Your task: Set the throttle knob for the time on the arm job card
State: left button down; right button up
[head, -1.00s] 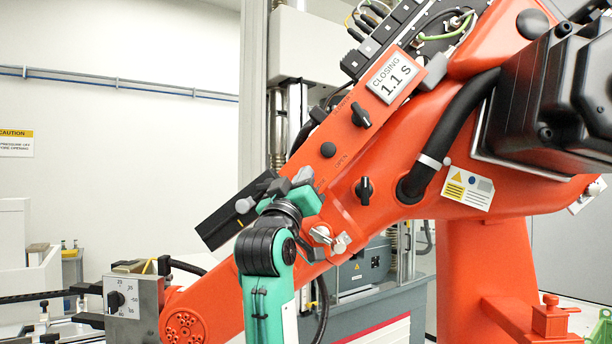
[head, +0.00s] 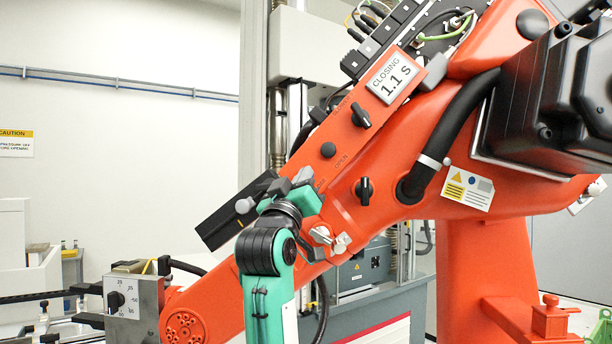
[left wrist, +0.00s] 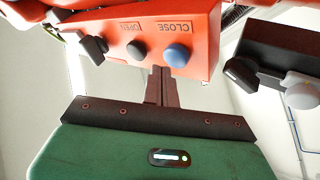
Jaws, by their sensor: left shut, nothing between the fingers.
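The job card (head: 394,76) on the orange arm reads "CLOSING 1.1 S". A dark knob stands on a grey block (head: 117,299) at lower left, with numbers around it, some too small to read. No label shows whether this is the throttle knob. My left gripper (head: 304,178) is at the lower end of the arm's button panel. In the left wrist view its fingers (left wrist: 161,86) are shut and empty, with tips close to the blue button (left wrist: 176,55) beside the word CLOSE; I cannot tell if they touch. The blue button is hidden in the head view. My right gripper is not in view.
A black button (head: 328,150) and two black knobs (head: 361,115) (head: 364,190) sit on the orange arm. A black box with a grey knob (head: 244,206) is just left of my gripper. A silver fitting (head: 330,238) is below it. Open space lies at the left.

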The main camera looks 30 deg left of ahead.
pick_arm(q)
jog(key=shift+w+a, duration=0.2)
jog(key=shift+w, duration=0.05)
jog(key=shift+w+a, duration=0.2)
jog(key=shift+w, duration=0.25)
dwell(0.7)
jog(key=shift+s, duration=0.1)
dwell(3.5)
jog(key=shift+s+d, duration=0.45)
jog(key=shift+s, duration=0.25)
jog(key=shift+s+d, duration=0.4)
jog(key=shift+s, duration=0.35)
jog(key=shift+s+d, duration=0.35)
jog(key=shift+s, duration=0.35)
jog(key=shift+s+d, duration=0.4)
jog(key=shift+s, duration=0.35)
